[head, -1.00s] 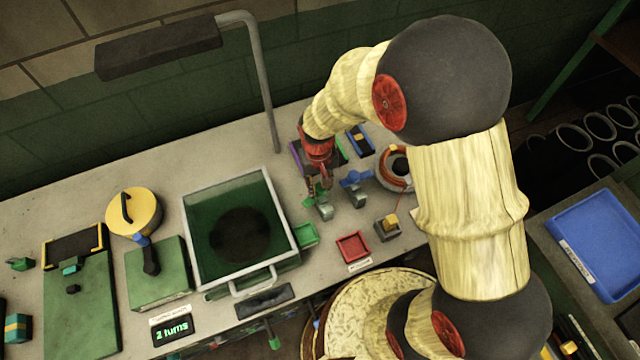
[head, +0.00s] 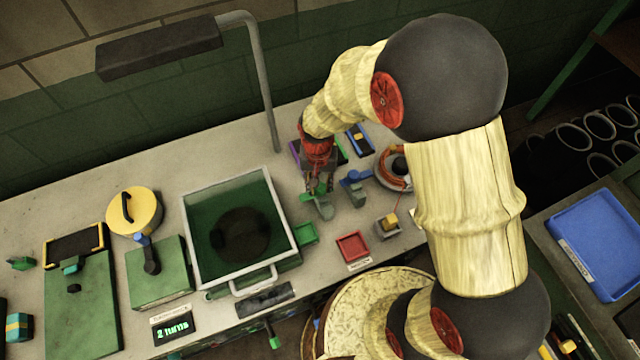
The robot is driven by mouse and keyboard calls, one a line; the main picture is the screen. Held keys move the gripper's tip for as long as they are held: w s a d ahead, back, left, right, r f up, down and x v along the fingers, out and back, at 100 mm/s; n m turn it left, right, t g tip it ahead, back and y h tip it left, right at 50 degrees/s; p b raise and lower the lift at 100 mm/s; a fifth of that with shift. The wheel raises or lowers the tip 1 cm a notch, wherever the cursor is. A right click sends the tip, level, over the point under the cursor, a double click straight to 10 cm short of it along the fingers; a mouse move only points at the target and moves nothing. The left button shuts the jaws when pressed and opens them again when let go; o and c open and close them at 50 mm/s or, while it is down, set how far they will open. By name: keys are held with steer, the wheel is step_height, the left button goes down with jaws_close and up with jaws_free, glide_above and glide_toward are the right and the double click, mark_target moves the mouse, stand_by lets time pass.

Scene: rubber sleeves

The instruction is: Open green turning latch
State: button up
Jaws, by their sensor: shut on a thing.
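The green turning latch (head: 322,207) stands on the bench, right of the big green basin, with a grey-green body and a small green handle. My gripper (head: 318,190) points down from above at its handle, with its fingers shut on it. The fingers and red wrist hide part of the handle, so its exact angle is hard to tell. A similar latch with a blue handle (head: 355,190) stands just to the right, apart from my gripper.
The green basin (head: 190,240) with a pale rim is close on the left. A green tray (head: 305,234), a red tray (head: 352,246) and a yellow-topped block (head: 389,226) lie in front. An orange cable coil (head: 394,168) is at right. The lamp post (head: 268,90) rises behind.

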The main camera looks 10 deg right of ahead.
steer(key=o, duration=1)
steer(key=shift+o, duration=0.8)
step_height(320, 180, up, 12)
steer(key=shift+a, duration=0.15)
